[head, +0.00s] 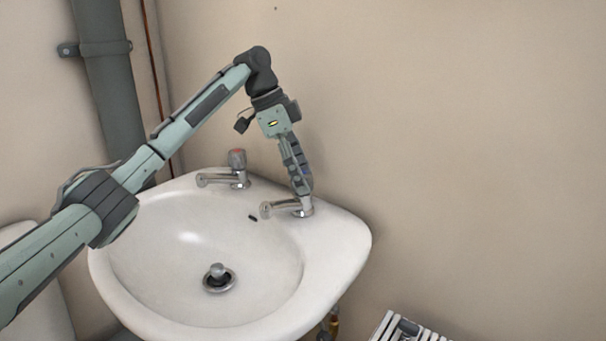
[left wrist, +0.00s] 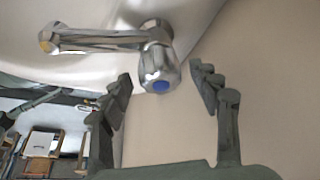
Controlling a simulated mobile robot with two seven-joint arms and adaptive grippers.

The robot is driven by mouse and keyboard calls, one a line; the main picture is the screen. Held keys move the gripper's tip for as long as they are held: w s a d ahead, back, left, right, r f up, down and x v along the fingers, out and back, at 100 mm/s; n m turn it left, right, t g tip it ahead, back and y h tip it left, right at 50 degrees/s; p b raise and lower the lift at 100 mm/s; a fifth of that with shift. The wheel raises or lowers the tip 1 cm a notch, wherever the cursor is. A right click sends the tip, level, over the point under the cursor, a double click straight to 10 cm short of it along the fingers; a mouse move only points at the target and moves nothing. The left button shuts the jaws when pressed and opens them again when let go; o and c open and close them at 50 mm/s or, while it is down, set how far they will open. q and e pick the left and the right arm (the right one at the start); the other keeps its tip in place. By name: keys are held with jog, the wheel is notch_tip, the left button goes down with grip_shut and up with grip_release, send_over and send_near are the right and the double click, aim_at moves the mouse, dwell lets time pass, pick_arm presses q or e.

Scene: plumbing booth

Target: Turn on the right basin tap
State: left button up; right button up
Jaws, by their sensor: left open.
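The right basin tap (head: 286,208) is chrome and stands at the back right of the white basin (head: 350,240). Its spout points left toward the bowl. In the left wrist view the tap's knob (left wrist: 158,70) has a blue cap, and the spout (left wrist: 95,40) runs to the left. My left gripper (head: 301,190) is over this tap from above and hides its knob in the head view. In the left wrist view the left gripper (left wrist: 160,90) is open, with a finger on each side of the knob and gaps showing. My right gripper is in neither view.
The left basin tap (head: 237,170), with a red-marked knob, stands left of the right one. A plug (head: 218,272) is at the drain. A grey pipe (head: 112,85) runs up the left wall. A slatted item (head: 405,329) is at the lower right.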

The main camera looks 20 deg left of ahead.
pick_arm(q)
jog(key=shift+d+f, duration=0.1)
jog(key=shift+f, duration=0.15)
jog(key=c, duration=1.2)
jog(key=shift+o, duration=0.2)
jog(key=shift+n, duration=0.3)
jog(key=n+t, duration=0.1)
jog(key=n, duration=0.1)
jog(key=n+t, duration=0.1)
jog(key=n, duration=0.2)
jog(key=shift+w+y, duration=0.1)
jog(key=shift+y, duration=0.3)
jog(key=n+y, duration=0.1)
jog(key=n, duration=0.2)
jog(key=n+t+y, duration=0.1)
jog(key=n, duration=0.1)
jog(key=shift+n, duration=0.4)
jog(key=n+y, duration=0.2)
jog(key=n, duration=0.4)
jog(key=shift+r, duration=0.1)
jog(key=n+y, duration=0.2)
jog(key=n, duration=0.3)
jog(key=shift+n, duration=0.5)
